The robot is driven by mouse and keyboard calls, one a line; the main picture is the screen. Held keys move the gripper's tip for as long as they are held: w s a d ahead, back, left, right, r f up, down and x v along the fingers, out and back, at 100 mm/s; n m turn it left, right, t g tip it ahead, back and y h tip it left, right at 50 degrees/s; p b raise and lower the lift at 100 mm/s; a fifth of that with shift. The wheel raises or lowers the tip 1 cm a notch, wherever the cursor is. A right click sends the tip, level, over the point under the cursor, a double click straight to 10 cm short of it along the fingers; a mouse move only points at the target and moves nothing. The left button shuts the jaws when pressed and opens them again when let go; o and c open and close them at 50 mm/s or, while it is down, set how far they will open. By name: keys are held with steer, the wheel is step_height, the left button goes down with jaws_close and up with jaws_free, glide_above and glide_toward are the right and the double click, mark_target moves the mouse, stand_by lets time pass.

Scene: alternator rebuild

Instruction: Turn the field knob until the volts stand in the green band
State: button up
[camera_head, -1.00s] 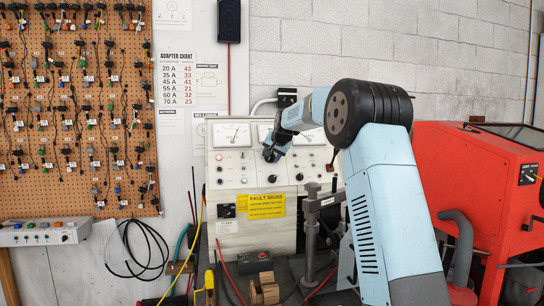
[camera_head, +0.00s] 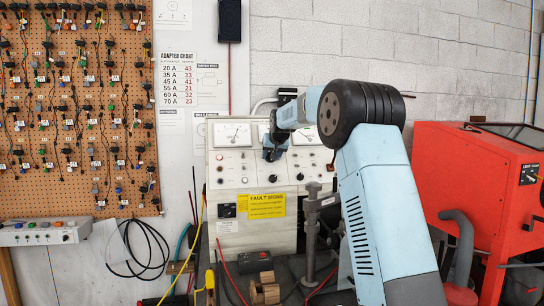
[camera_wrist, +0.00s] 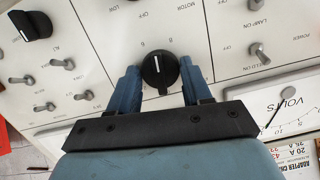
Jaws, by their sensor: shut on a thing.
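A round black knob (camera_wrist: 158,70) with a white pointer line sits on the cream panel between my gripper's two blue fingers, in the wrist view. My gripper (camera_wrist: 162,78) is shut on it, one finger on each side. Scale figures show beyond the knob; its name is not readable. The volts meter (camera_wrist: 288,106) is at the right of the wrist view, partly cut off, with a dark needle. I cannot make out a green band. In the head view my gripper (camera_head: 271,151) is at the panel, and its hold on the knob is too small to see. The volts meter also shows there (camera_head: 231,134).
The test bench panel (camera_head: 232,172) carries several toggle switches and another black knob (camera_wrist: 31,25). A yellow fault signs label (camera_head: 266,205) is below. A grey post (camera_head: 311,220) stands in front of the bench. A red cabinet (camera_head: 480,190) stands at right.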

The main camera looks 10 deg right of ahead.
steer(key=o, duration=1.1)
steer(key=shift+c, duration=0.2)
steer(key=shift+s, duration=0.1)
steer(key=v, duration=1.3)
steer(key=shift+s, duration=0.2)
steer(key=shift+r, duration=0.15)
steer(key=s+a+f+g, duration=0.1)
steer(key=s+f, duration=0.3)
steer(key=s, duration=0.9)
steer(key=s+f+n+g, duration=0.1)
steer(key=s+f, duration=0.2)
steer(key=s, duration=1)
steer(key=s+a+f+g, duration=0.1)
steer(key=s+f, duration=0.3)
steer(key=s, duration=0.8)
steer(key=s+f+g, duration=0.1)
steer(key=s+f, duration=0.8)
steer(key=s, duration=0.4)
steer(key=shift+d, duration=0.45)
